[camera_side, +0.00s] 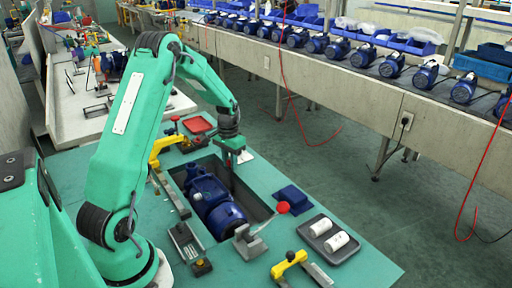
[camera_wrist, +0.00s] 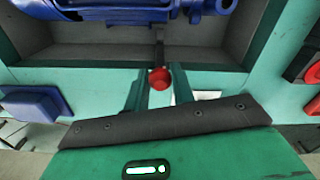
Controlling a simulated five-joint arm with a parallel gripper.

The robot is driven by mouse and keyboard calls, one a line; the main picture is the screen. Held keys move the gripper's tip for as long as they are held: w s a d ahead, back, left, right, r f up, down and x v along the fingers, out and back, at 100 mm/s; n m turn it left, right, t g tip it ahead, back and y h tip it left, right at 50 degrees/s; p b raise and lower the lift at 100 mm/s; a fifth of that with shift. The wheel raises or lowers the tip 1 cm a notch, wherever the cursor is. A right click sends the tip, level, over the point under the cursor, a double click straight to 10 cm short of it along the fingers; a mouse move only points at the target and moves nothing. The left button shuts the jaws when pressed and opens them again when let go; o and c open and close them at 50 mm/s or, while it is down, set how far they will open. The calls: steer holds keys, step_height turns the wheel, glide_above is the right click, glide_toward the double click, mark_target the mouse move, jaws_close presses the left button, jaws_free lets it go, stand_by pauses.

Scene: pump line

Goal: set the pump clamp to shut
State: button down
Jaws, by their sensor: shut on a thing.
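My gripper (camera_side: 232,158) is over the far right edge of the recess in the bench. In the wrist view its two teal fingers (camera_wrist: 159,88) are shut on a red ball knob (camera_wrist: 159,77). The knob tops a dark lever (camera_wrist: 159,48) that runs toward the pump. In the side view my gripper hides this knob. The blue pump (camera_side: 215,203) lies in the recess, and part of it shows at the top of the wrist view (camera_wrist: 110,10). Which way the held lever is set cannot be told clearly.
A metal clamp with another red knob (camera_side: 283,207) stands at the recess's near corner. A blue block (camera_side: 292,197), a dark tray (camera_side: 345,255) with two white cylinders, yellow handles (camera_side: 289,263) and a red tray (camera_side: 197,124) surround the recess. A conveyor of pumps is behind.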

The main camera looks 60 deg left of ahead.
steer(key=shift+s, duration=1.8)
steer(key=c, duration=1.2)
jaws_free()
steer(key=shift+w, duration=0.1)
step_height(320, 180, up, 8)
steer(key=shift+f, duration=0.1)
